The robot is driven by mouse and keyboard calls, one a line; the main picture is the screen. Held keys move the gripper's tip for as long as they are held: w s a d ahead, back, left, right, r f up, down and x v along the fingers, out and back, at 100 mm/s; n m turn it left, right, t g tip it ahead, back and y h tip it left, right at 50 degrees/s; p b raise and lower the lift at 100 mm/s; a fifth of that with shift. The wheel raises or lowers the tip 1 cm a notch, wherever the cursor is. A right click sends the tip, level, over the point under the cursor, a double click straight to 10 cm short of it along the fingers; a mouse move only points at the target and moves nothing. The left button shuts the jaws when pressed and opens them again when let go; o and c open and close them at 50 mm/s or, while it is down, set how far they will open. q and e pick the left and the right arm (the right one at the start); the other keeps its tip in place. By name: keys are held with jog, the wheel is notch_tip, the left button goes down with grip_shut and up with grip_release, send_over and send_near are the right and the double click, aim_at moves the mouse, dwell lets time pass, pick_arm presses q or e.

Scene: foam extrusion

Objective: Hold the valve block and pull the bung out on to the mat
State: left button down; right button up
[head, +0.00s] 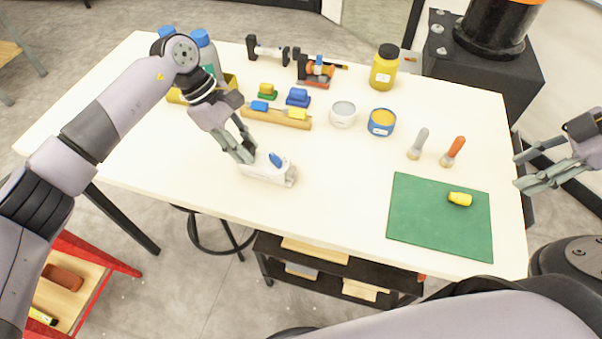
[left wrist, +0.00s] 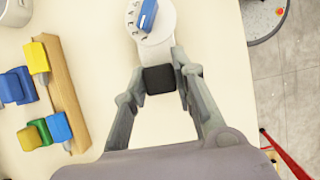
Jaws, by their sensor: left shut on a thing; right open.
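The valve block (head: 276,174) is a white body with a blue lever, lying on the table left of centre. It also shows at the top of the left wrist view (left wrist: 158,20), with a dark square end. My left gripper (head: 247,158) is shut on the block's left end; in the left wrist view its fingers (left wrist: 160,82) flank that dark end. A small yellow plug (head: 460,199), which looks like the bung, lies on its side on the green mat (head: 420,225), apart from both grippers. My right gripper (head: 519,168) is open and empty, beyond the table's right edge.
Behind the block stands a wooden rack (head: 275,119) with coloured pieces. A white tub (head: 343,115), blue-and-yellow tub (head: 381,122) and yellow jar (head: 384,68) stand further back. Two brushes (head: 418,145) (head: 453,152) lie behind the mat. The table between block and mat is clear.

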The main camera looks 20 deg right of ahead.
pick_arm(q)
jog(key=c, duration=1.2)
grip_release()
jog(key=shift+c, duration=0.2)
